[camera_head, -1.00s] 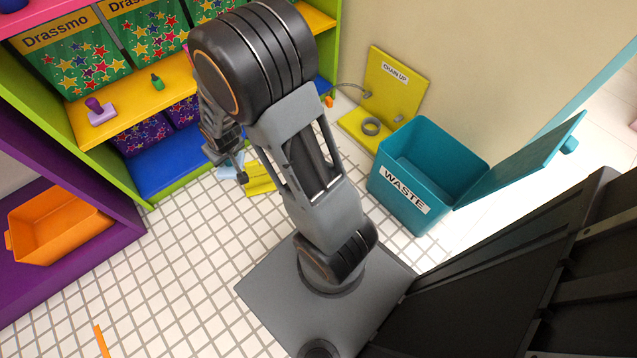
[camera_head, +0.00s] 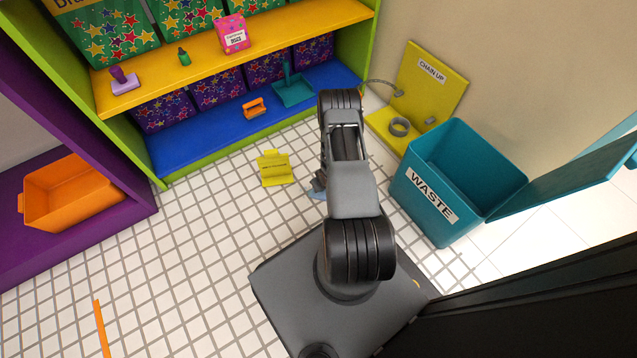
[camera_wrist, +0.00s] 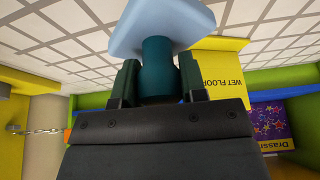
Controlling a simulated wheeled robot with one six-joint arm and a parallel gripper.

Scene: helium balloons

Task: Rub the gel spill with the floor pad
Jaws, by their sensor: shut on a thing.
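The floor pad (camera_wrist: 160,22) is a light blue pad on a teal handle. In the wrist view my gripper (camera_wrist: 160,78) is shut on that handle, with one green finger on each side. In the head view a light blue part of the pad (camera_head: 316,194) shows low over the white tiles, left of my arm. My gripper is mostly hidden behind my arm there. I cannot make out the gel spill in either view; my arm or the pad may cover it. A yellow wet floor sign (camera_head: 275,168) stands just left of the pad, and it also shows in the wrist view (camera_wrist: 222,68).
A teal waste bin (camera_head: 425,180) with its lid open stands at the right. A yellow chain-up board (camera_head: 430,85) is by the wall. Shelves (camera_head: 225,130) line the back. An orange bin (camera_head: 70,195) sits at the left. Tiles at front left are mostly clear.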

